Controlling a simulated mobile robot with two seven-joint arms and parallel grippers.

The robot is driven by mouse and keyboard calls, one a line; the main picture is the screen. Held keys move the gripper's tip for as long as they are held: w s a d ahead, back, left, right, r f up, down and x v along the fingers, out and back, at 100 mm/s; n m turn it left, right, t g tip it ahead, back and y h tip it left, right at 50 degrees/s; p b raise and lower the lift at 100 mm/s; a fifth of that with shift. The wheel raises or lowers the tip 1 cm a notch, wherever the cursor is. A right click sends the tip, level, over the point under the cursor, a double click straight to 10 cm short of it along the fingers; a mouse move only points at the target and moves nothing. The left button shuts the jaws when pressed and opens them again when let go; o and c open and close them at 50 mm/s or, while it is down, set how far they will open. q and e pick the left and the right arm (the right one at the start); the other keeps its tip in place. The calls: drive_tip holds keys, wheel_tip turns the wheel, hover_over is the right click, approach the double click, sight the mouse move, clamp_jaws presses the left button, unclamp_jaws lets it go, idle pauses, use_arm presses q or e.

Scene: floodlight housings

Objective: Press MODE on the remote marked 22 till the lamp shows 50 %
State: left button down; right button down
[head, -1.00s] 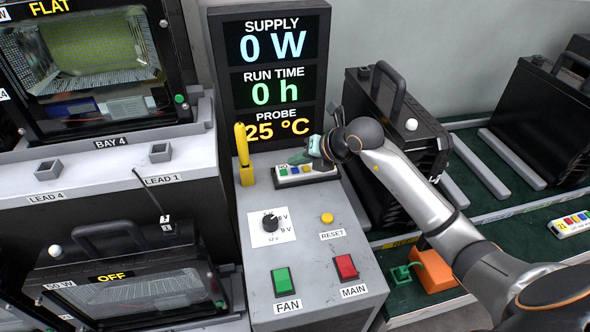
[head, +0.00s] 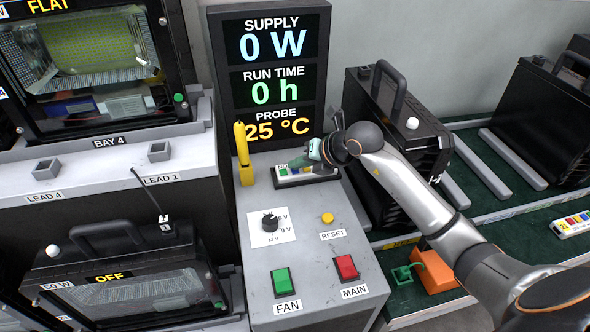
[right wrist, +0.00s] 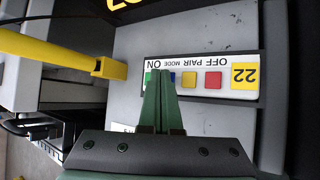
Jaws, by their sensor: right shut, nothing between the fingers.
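The remote marked 22 (right wrist: 243,96) lies in a dark holder on the grey console; in the head view it is at the foot of the display (head: 325,170). In the right wrist view its labels read upside down: ON, MODE, PAIR, OFF from the left, with green, blue, yellow and red buttons. My right gripper (right wrist: 162,72) is shut and empty. Its tips overlap the remote between the green button and the blue MODE button (right wrist: 172,78), partly covering both. I cannot tell whether they touch. A floodlight (head: 130,290) at lower left reads OFF. My left gripper is out of view.
A yellow upright handle (head: 244,155) stands just left of the remote. The console carries a dial (head: 270,222), a RESET button (head: 327,218), and FAN (head: 283,281) and MAIN (head: 346,268) switches. Another remote (head: 572,224) lies on the right bench. The display (head: 268,75) reads 0 W.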

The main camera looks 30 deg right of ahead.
sight(298, 174)
drive_tip(key=shift+f, duration=0.15)
idle(0.3)
drive_tip(key=shift+r+p, duration=0.65)
drive_tip(key=shift+r, duration=0.15)
wheel_tip(298, 174, up, 5)
drive_tip(key=p, duration=0.4)
drive_tip(key=shift+r, duration=0.1)
idle(0.3)
drive_tip(key=shift+s, duration=0.1)
